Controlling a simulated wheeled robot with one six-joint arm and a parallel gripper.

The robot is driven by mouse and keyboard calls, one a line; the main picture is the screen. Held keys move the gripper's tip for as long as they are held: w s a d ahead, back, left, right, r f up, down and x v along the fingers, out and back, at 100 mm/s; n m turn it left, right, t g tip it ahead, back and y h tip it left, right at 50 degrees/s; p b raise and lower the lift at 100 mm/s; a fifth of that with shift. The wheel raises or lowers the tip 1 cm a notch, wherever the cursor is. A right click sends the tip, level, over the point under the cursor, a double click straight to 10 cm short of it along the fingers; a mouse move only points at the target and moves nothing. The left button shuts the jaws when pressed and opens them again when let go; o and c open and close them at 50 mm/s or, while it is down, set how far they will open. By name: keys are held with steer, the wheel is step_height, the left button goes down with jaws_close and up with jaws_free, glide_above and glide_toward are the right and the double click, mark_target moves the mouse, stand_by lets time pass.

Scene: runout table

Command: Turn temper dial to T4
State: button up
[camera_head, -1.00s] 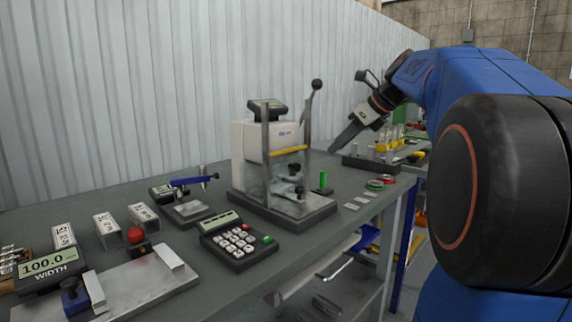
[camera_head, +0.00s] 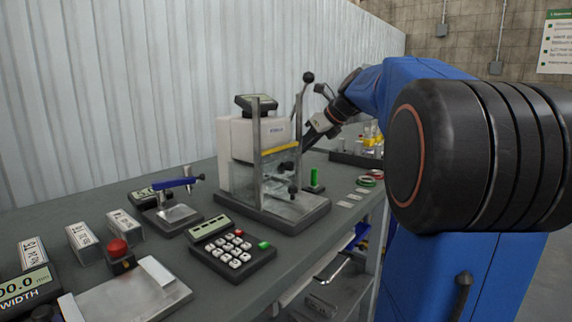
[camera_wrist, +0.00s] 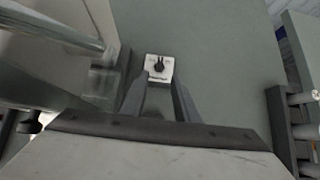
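A small white plate with a black pointer knob (camera_wrist: 159,66), which looks like the temper dial, lies on the grey table in the wrist view. Its markings are too small to read. My gripper (camera_wrist: 160,98) is open, its two fingers spread below the dial in the picture, with no contact visible. In the head view my gripper (camera_head: 309,138) points down and left beside the lever machine (camera_head: 256,140), its tips partly hidden by the machine's frame. I cannot make out the dial in the head view.
The lever machine's metal posts and base stand close to my gripper; metal parts also fill the wrist view's upper left (camera_wrist: 50,40). A green cylinder (camera_head: 314,177) stands right of the machine. A keypad (camera_head: 233,250) and a red button (camera_head: 118,249) are nearer. Bare table surrounds the dial's right side.

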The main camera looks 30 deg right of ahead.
steer(key=x, duration=0.8)
steer(key=shift+w+a+f, duration=0.1)
steer(key=shift+w+f, duration=0.15)
jaws_close()
